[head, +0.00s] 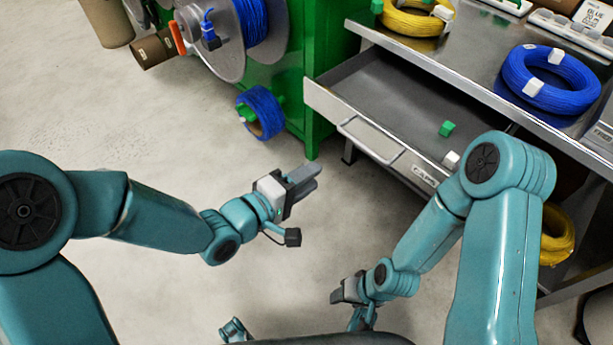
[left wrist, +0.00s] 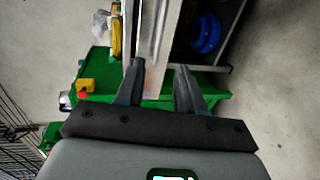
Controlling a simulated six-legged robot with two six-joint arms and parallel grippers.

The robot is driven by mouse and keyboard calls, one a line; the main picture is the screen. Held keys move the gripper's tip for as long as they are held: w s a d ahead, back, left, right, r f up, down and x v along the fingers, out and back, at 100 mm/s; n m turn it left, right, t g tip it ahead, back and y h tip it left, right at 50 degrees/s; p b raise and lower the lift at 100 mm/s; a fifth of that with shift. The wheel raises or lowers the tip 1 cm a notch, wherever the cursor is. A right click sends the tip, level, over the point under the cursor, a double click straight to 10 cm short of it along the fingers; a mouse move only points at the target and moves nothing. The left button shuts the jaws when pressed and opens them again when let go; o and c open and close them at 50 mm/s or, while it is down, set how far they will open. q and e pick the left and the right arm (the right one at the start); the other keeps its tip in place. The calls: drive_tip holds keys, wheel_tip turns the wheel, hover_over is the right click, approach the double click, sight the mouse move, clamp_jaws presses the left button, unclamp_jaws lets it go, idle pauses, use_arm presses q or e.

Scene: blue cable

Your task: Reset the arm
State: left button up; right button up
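My left gripper (head: 306,178) is over the open floor near the middle of the head view, pointing right. In the left wrist view (left wrist: 160,67) its two dark fingers are apart with nothing between them. My right gripper (head: 345,292) is low in the head view, folded close to my body. Its fingers are small and partly hidden, so its opening is unclear. A coil of blue cable (head: 517,80) lies on the metal workbench (head: 468,62) at the right, away from both grippers.
An open drawer (head: 385,85) juts from the bench and holds a small green block (head: 446,128). A green machine (head: 318,70) with a blue cable spool (head: 262,112) stands at the back. A yellow coil (head: 415,18) lies on the bench. The floor around my left gripper is clear.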

use_arm(q)
drive_tip(key=s+a+f+n+g+y, duration=0.1)
drive_tip(key=a+f+n+y, duration=0.15)
drive_tip(key=a+f, duration=0.5)
drive_tip(key=s+a+f+n+g+y, duration=0.1)
drive_tip(key=a+f+n+y, duration=0.2)
drive_tip(key=f, duration=0.8)
drive_tip(key=s+a+f+m+g+y, duration=0.1)
drive_tip(key=s+a+f+m+g, duration=0.3)
drive_tip(key=s, duration=0.3)
drive_tip(key=s+a+f+m+g+y, duration=0.1)
drive_tip(key=s+f+m+g+y, duration=0.15)
drive_tip(key=s+f+m, duration=0.45)
wheel_tip(320, 180, up, 29)
drive_tip(key=p, duration=2.8)
drive_tip(key=shift+s+g+h, duration=0.35)
drive_tip(key=shift+s+h, duration=0.05)
drive_tip(key=shift+s, duration=0.05)
